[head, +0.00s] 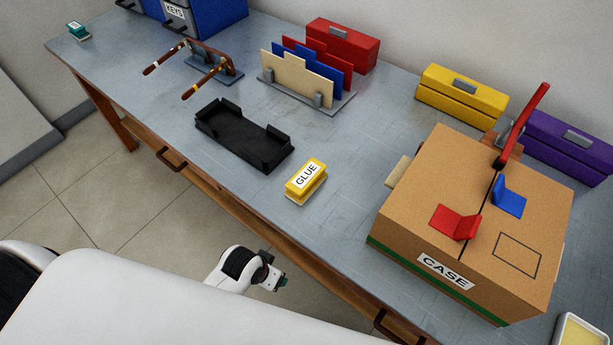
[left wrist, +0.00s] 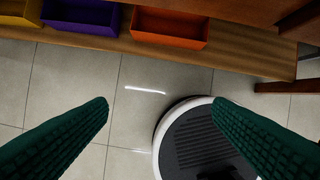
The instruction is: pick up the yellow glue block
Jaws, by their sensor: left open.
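The yellow glue block (head: 308,177), with a white GLUE label on top, sits on the grey-blue table (head: 345,150) near its front edge, right of the black tray. My left gripper (head: 274,281) is in front of the table edge, apart from the block and nearer to me. In the left wrist view, my left gripper (left wrist: 160,103) shows two dark green ridged fingers spread wide with nothing between them. That view looks down at the floor, and the block is not in it. My right gripper is in neither view.
A black tray (head: 217,139) lies left of the block. The cardboard CASE box (head: 410,220) stands to the right. The left wrist view shows an orange bin (left wrist: 168,28) on a low shelf.

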